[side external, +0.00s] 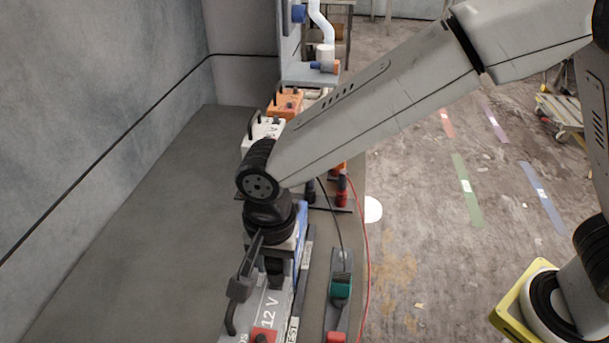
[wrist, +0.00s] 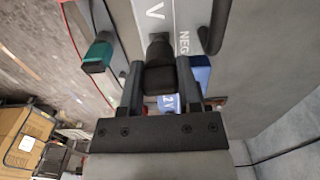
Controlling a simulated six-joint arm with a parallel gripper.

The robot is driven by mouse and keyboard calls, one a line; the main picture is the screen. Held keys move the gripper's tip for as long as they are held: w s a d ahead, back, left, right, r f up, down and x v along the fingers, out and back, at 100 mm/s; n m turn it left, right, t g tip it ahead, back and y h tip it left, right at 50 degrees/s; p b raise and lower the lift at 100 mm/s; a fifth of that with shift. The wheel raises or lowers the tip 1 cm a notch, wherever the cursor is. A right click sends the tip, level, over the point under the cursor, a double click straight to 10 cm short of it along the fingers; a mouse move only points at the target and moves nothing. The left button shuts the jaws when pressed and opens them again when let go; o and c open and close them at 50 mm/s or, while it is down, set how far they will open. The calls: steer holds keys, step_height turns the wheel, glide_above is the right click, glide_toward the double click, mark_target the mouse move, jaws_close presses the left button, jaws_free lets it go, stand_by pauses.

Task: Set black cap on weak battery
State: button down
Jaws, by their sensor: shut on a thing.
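My gripper (wrist: 158,85) points down and is shut on the black cap (wrist: 158,65), which sits between its two fingers in the wrist view. In the side external view the gripper is over the near end of the battery row, and a dark piece there (side external: 274,268) looks like the cap. It is at the far end of a grey battery (side external: 272,303) marked "12 V", with a black handle and a red terminal (side external: 262,336). In the wrist view, "NEG" lettering is beside the cap. I cannot tell whether the cap touches the battery, or which battery is weak.
A blue battery (side external: 301,228) is close behind the gripper. White (side external: 262,130) and orange (side external: 288,103) batteries stand farther back. A green clip (side external: 341,287) and red clip (side external: 336,337) lie at right, with cables. The grey counter (side external: 130,230) is bare at left, beside a wall.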

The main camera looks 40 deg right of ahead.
steer(key=shift+f, duration=0.85)
steer(key=shift+c, duration=1.1)
jaws_free()
steer(key=shift+r, duration=3.85)
